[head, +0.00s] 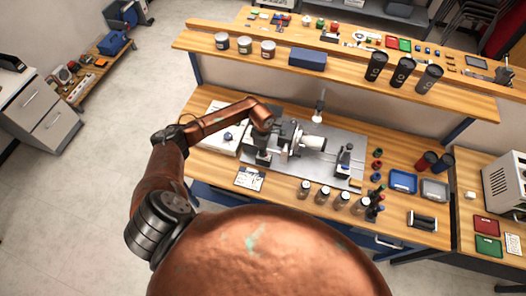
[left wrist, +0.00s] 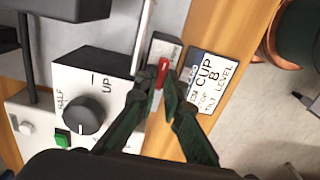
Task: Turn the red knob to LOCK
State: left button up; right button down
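The small red knob (left wrist: 162,73) shows in the left wrist view on a narrow grey box (left wrist: 165,50) with small print I cannot read. My left gripper (left wrist: 161,82) reaches down to it, with one dark green finger on each side of the knob and the tips close against it. The gripper looks shut on the knob, though the contact is partly hidden by the fingertips. In the head view my left arm bends over the marking machine (head: 290,140), and the knob is too small to make out. My right gripper is not in view.
A light control box with a black dial (left wrist: 84,114) and a green button (left wrist: 62,137) stands left of the knob. Several jars (head: 323,195) stand along the bench front; a shelf (head: 340,75) runs behind.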

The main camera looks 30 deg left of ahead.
pick_arm(q)
jog(key=shift+n, duration=0.4)
grip_shut()
jog(key=n+b, duration=0.2)
jog(key=n, duration=0.1)
jog(key=shift+n, duration=0.3)
jog(key=n+b, duration=0.1)
jog(key=n, duration=0.3)
jog(key=shift+s, duration=0.1)
jog(key=n+b, duration=0.1)
jog(key=n, duration=0.4)
jog(key=shift+d, duration=0.15)
jog(key=shift+r+n, duration=0.1)
jog(key=shift+n, duration=2.2)
jog(key=shift+o, duration=2.1)
grip_release()
jog(key=shift+d, duration=0.1)
notch_tip(320, 180, up, 12)
